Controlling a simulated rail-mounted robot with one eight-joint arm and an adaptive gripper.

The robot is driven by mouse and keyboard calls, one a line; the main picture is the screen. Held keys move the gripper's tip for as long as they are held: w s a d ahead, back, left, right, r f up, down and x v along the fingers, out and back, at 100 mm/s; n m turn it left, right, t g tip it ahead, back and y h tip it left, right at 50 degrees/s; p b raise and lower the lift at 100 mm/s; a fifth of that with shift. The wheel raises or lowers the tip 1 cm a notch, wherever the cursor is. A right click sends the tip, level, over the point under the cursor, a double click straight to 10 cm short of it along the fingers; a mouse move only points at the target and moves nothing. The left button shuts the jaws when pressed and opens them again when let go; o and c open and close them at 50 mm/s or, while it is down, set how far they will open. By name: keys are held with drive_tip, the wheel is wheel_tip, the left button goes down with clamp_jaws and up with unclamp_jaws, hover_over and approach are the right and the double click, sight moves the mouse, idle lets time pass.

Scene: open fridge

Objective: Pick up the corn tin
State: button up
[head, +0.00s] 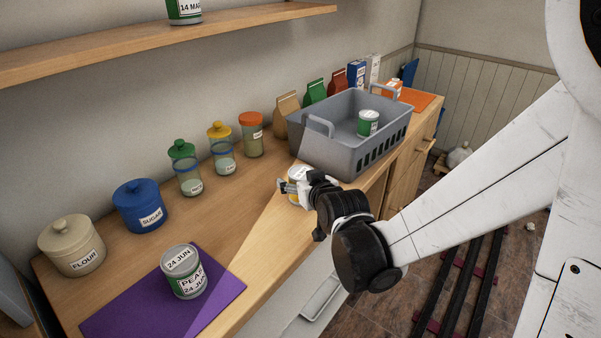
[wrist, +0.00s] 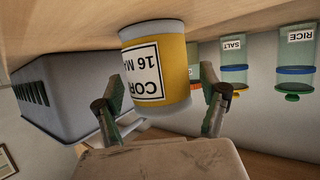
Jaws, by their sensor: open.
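The corn tin (wrist: 157,66) has a yellow label reading "COR" and "16 M", partly cut off, and shows upside down in the wrist view. It stands on the wooden counter in front of the grey basket; in the head view the tin (head: 296,189) is partly hidden by my gripper. My gripper (head: 290,187) is open. In the wrist view its two fingers (wrist: 163,100) are on either side of the tin's lower picture half, with the tin between or just beyond the tips. I cannot tell whether they touch it.
A grey basket (head: 301,153) holding a green tin (head: 368,123) stands close behind. Jars line the wall, including a yellow-lidded jar (head: 222,150) and an orange-lidded jar (head: 252,136). A peas tin (head: 184,272) stands on a purple mat (head: 125,312) at the front left.

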sight(302, 172)
drive_tip(key=c, duration=1.7)
drive_tip(key=shift+r, duration=0.15)
wheel_tip(302, 172, up, 4)
drive_tip(key=shift+r+p, duration=0.15)
drive_tip(key=shift+p, duration=0.65)
drive_tip(key=s+a+r, duration=0.2)
drive_tip(key=s, duration=0.1)
drive_tip(key=s+a+r+p, duration=0.1)
drive_tip(key=s+a+r, duration=0.1)
drive_tip(key=s+a, duration=0.1)
drive_tip(key=s+a+r+p, duration=0.1)
drive_tip(key=s+a+r, duration=0.1)
drive_tip(key=s, duration=0.1)
drive_tip(key=shift+s+a+r, duration=0.1)
drive_tip(key=shift+a+r, duration=0.05)
drive_tip(key=shift+r, duration=0.1)
